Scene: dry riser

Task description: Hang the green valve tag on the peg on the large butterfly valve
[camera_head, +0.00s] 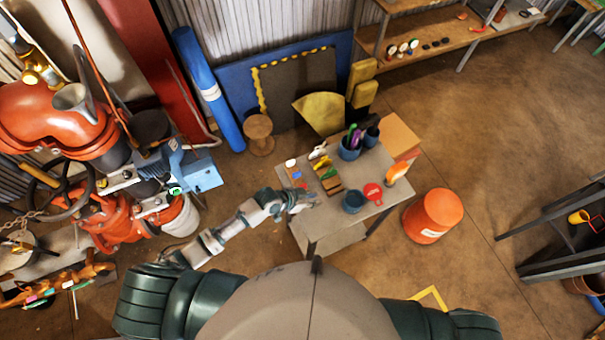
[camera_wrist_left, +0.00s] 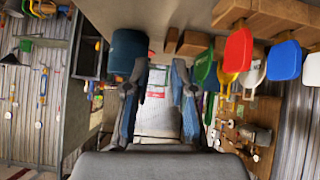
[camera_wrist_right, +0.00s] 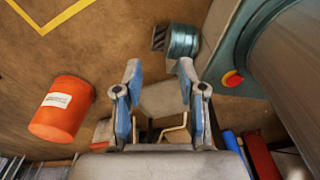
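A green tag (camera_wrist_left: 204,68) hangs in a row with red, yellow, white and blue tags from a wooden rack (camera_wrist_left: 270,15) in the left wrist view. My left gripper (camera_head: 306,199) reaches over the table's left part, close to the rack. Its fingers (camera_wrist_left: 158,85) are apart and empty, with the green tag beside the right finger. My right gripper (camera_wrist_right: 158,80) is open and empty. Large red valve bodies (camera_head: 115,222) and a blue unit (camera_head: 200,174) stand at the left; I cannot make out the peg.
The small table (camera_head: 330,222) also holds a blue cup (camera_head: 354,201), a red round-headed item (camera_head: 373,192) and dark pots. An orange bucket (camera_head: 433,215) stands to its right.

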